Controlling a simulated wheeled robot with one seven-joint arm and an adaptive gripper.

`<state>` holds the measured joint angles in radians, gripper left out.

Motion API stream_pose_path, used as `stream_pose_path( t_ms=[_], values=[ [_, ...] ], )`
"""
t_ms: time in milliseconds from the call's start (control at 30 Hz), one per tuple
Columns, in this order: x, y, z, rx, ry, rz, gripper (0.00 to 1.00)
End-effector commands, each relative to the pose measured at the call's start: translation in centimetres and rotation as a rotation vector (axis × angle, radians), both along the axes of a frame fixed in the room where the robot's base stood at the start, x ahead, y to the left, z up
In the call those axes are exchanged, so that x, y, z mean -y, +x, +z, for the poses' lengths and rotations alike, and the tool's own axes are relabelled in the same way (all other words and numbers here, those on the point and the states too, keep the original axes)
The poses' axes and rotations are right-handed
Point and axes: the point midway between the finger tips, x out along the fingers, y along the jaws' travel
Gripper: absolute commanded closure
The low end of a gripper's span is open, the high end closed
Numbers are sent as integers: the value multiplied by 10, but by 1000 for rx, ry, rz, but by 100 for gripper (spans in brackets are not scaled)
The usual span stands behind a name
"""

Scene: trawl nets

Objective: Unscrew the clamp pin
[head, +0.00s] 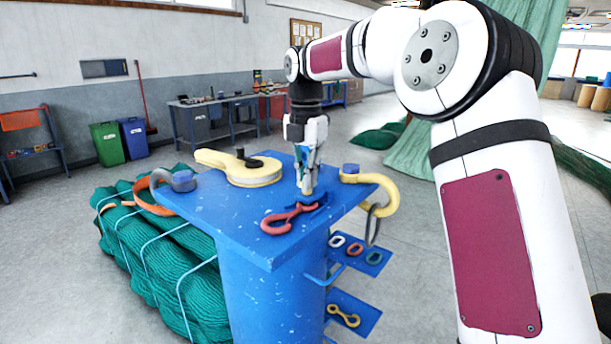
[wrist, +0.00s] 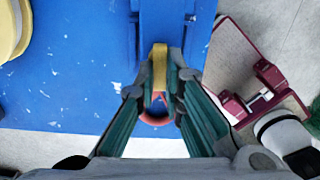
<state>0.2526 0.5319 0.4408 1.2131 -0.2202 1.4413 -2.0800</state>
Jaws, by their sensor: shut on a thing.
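A red hook (head: 289,218) lies on the bench just in front of the gripper, and a red curved part (wrist: 157,114) shows between the fingers. The fingers hide the pin's lower part and thread.
A yellow pulley block (head: 240,170) and a grey shackle (head: 177,180) stand on the bench's left side. A yellow hook (head: 378,190) hangs over its right edge. Side shelves (head: 357,255) hold small links. Bundled green net (head: 170,265) lies at the left.

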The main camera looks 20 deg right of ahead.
Motion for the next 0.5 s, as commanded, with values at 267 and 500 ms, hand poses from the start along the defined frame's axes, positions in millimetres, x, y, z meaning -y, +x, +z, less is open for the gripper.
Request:
stream_pose_path(
  t_ms=[267,500],
  values=[
    [1,-3,-5,-15,2,240,100],
    [2,-4,-5,-15,3,391,100]
  ],
)
